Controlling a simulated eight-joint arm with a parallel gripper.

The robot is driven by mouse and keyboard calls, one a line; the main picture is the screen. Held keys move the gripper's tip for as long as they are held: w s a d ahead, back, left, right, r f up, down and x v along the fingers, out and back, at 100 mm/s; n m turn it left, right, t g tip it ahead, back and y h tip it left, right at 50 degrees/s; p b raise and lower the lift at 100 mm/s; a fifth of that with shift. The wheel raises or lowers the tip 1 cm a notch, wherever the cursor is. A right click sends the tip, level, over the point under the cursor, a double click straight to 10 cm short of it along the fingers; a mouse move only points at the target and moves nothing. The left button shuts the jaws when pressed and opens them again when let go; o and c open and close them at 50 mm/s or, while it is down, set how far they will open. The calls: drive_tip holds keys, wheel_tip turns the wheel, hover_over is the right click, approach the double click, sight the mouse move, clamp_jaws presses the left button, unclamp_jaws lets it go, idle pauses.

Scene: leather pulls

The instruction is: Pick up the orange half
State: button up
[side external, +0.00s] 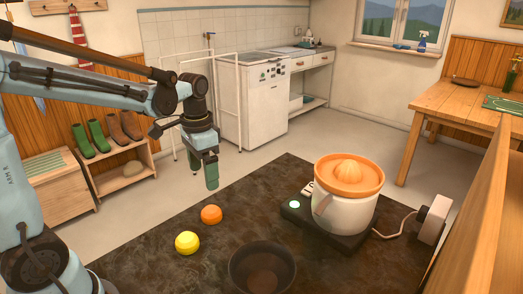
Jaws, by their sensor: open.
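An orange half (211,214) lies on the dark tabletop, left of the middle, and looks like a small orange ball from this side. A yellow lemon-like fruit (187,242) lies just in front and to its left. My gripper (205,184) hangs pointing down above and behind the orange half in the side view, apart from it. The gripper is open and empty; its fingers overlap in this view, so the gap between them is hard to see.
A juicer with an orange top (349,177) stands on a black base (303,215) at right, its cord running to a white box (433,220). A dark bowl (262,270) sits at the front. The dark tabletop (250,225) is clear between fruit and juicer.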

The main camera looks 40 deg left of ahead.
hover_over(211, 208)
drive_tip(key=f, duration=0.6)
drive_tip(key=shift+s+a+f, duration=0.2)
drive_tip(key=shift+a+f, duration=0.1)
drive_tip(key=shift+f, duration=0.1)
drive_tip(key=shift+w+d+f, duration=0.1)
drive_tip(key=shift+d+f, duration=0.05)
drive_tip(key=shift+f, duration=1.15)
drive_tip(key=shift+w+d+f, duration=0.1)
drive_tip(key=shift+d+f, duration=0.05)
drive_tip(key=shift+f, duration=1.1)
drive_tip(key=shift+c, duration=0.3)
drive_tip(key=c, duration=1.2)
